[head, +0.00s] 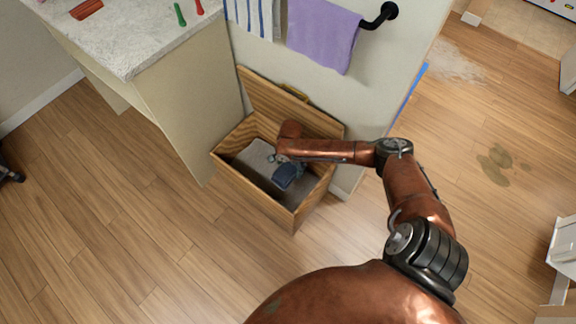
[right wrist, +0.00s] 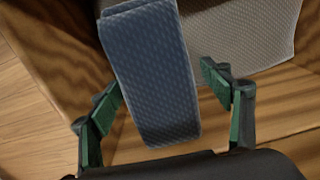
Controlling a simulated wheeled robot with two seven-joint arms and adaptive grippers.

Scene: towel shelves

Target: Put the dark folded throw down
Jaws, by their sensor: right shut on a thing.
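The dark folded throw (head: 289,175) is a blue-grey bundle with a fine woven pattern, inside the open wooden chest (head: 243,188). My right gripper (right wrist: 162,88) reaches down into the chest, shut on the throw (right wrist: 158,80), which lies between its green-padded fingers in the right wrist view. I cannot tell whether the throw touches the chest bottom. A light grey folded cloth (head: 253,158) lies in the chest on the left; a pale woven cloth (right wrist: 250,40) shows behind the throw in the right wrist view. My left gripper is out of view.
The chest's raised lid (head: 275,103) leans towards the wall. A purple towel (head: 322,34) and a striped towel (head: 252,15) hang above it. A counter (head: 135,35) stands at the left. The wooden floor (head: 130,235) in front is clear.

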